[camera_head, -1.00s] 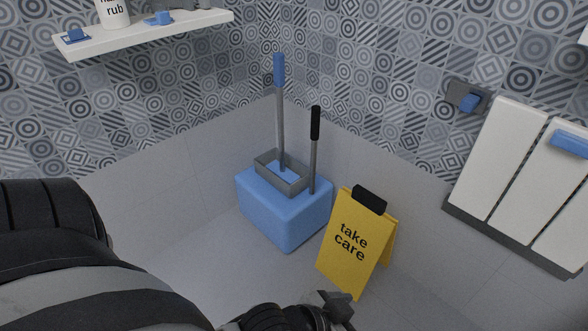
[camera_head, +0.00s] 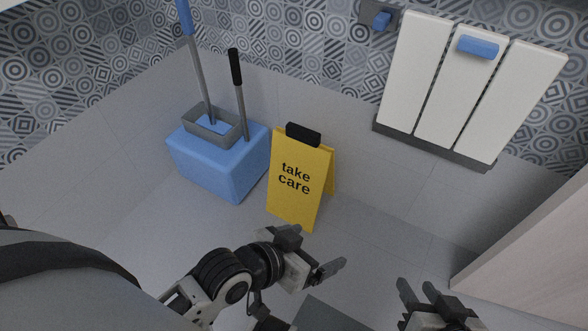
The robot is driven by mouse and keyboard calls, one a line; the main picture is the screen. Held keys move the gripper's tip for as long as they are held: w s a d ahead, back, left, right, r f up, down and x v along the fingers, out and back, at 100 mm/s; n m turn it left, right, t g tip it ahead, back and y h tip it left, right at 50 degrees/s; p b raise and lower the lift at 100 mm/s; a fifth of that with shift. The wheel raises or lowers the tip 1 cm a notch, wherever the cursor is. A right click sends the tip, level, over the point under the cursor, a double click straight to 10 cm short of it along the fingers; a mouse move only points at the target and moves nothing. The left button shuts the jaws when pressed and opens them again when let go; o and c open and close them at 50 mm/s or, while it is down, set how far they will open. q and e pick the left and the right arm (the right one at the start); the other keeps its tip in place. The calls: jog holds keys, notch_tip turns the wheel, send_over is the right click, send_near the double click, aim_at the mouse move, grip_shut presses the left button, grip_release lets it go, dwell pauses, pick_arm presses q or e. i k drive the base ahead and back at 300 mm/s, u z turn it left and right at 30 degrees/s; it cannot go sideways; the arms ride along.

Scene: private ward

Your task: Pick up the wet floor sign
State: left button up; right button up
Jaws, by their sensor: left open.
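The wet floor sign (camera_head: 296,197) is a yellow A-frame board with a black handle on top and the words "take care". It stands upright on the grey floor, at the middle of the head view. My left gripper (camera_head: 321,247) is in front of the sign, low and slightly right of it in the picture. Its fingers are apart with nothing between them, and it does not hold the sign. My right gripper (camera_head: 420,286) is at the bottom edge, right of the sign. Its fingers look apart and empty; its lower part is cut off.
A blue mop bucket (camera_head: 212,166) with two upright handles stands just left of the sign. A white panelled fold-up seat (camera_head: 465,90) is on the wall at the upper right. A pale panel (camera_head: 535,260) rises at the right edge. Floor between sign and panel is clear.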

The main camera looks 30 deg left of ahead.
aim_at(303, 168)
jog(key=k, duration=0.65)
jog(key=u, duration=0.85)
jog(key=i, duration=0.7)
jog(key=u, duration=0.65)
jog(key=i, duration=1)
jog(key=z, duration=0.8)
jog(key=i, duration=0.3)
jog(key=z, duration=0.3)
